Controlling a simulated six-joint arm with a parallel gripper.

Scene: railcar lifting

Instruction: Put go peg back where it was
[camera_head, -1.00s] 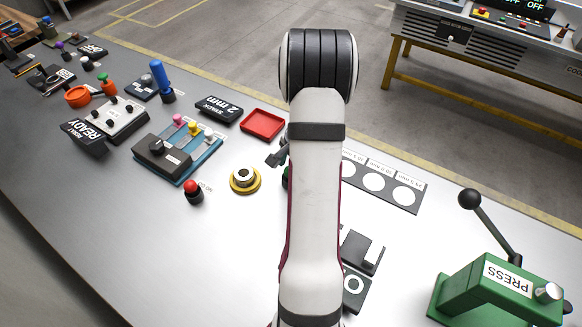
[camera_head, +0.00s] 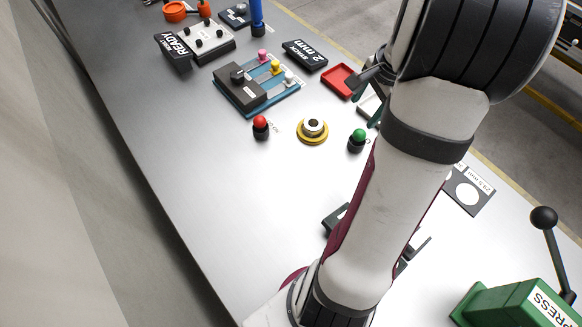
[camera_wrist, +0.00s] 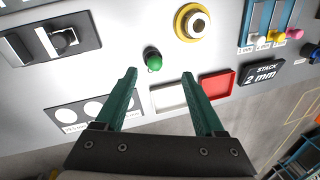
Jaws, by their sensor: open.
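The go peg (camera_head: 357,139), with a green ball knob on a dark body, stands upright on the metal table, right of the yellow-rimmed ring (camera_head: 312,128). A label beside it is partly hidden. In the wrist view its green knob (camera_wrist: 154,62) shows just beyond my fingertips, between their lines. My gripper (camera_wrist: 159,75) has two green fingers spread apart with nothing between the tips. In the head view my arm hides most of the gripper. The red-knobbed peg (camera_head: 260,126) stands left of the ring.
A red tray (camera_head: 338,81) and a white tray (camera_wrist: 172,97) lie beside my fingers. A sliding-knob block (camera_head: 238,90) stands left. A holed plate (camera_head: 466,190) and green press (camera_head: 520,305) are right. The table's near left is bare.

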